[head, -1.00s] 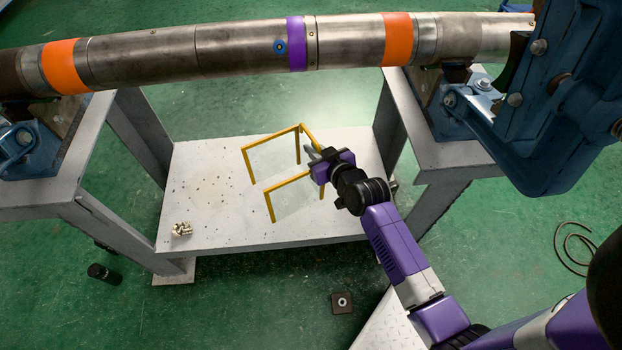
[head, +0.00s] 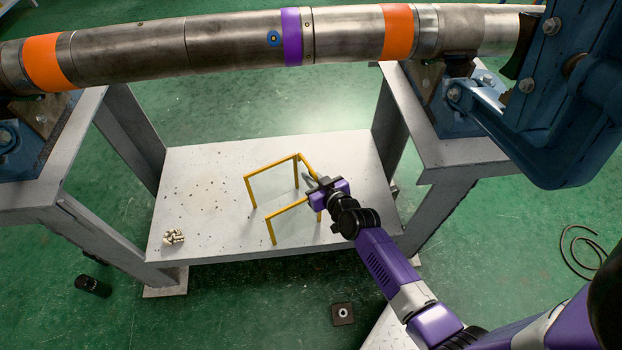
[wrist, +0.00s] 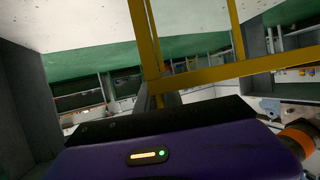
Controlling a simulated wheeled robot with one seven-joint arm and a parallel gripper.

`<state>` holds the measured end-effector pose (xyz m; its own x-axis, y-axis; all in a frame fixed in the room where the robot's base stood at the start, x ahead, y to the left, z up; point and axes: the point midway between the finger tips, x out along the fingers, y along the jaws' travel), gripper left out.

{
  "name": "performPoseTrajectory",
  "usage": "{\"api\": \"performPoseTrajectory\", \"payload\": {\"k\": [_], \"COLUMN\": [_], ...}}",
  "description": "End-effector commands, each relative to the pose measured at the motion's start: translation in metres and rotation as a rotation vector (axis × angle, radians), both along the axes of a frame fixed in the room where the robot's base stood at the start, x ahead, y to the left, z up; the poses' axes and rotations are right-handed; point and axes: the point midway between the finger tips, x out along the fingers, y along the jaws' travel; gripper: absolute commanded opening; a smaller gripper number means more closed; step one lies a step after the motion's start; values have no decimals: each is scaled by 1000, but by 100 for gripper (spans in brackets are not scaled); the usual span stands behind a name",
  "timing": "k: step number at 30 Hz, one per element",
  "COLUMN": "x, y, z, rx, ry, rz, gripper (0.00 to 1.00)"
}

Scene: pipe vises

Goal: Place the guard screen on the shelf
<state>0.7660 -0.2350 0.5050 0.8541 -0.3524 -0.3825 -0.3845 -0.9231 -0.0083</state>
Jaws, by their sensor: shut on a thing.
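The guard screen (head: 272,166) has yellow bars and clear panels and stands upright at the low white shelf (head: 200,200) between the two vise stands. In the head view its lower ends appear at or just above the shelf surface; I cannot tell if they touch. My gripper (head: 316,184) is at the screen's right side, shut on a yellow bar. In the wrist view the yellow bars of the screen (wrist: 205,74) rise just beyond my gripper, which hides part of them. The fingertips are mostly hidden there.
A small pile of metal fittings (head: 173,237) lies at the shelf's front left. A long pipe (head: 240,44) spans above, held by blue vises (head: 555,100). A black cylinder (head: 93,286), a square plate (head: 342,313) and a coiled cable (head: 580,248) lie on the green floor.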

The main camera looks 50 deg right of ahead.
Motion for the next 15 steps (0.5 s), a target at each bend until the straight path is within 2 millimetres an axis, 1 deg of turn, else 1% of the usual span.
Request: {"api": "performPoseTrajectory", "payload": {"k": [1,3,10,11,12,14,15], "x": [2,2,2,0,0,0,0], "y": [-1,-1,-1,0,0,0,0], "z": [4,5,1,-1,-1,-1,-1], "rx": [-2,-2,-2,0,0,0,0], "ry": [-9,-9,-8,-1,-1,-1,-1], "rz": [-2,-3,-2,0,0,0,0], "gripper": [0,0,0,15,22,33,33]}}
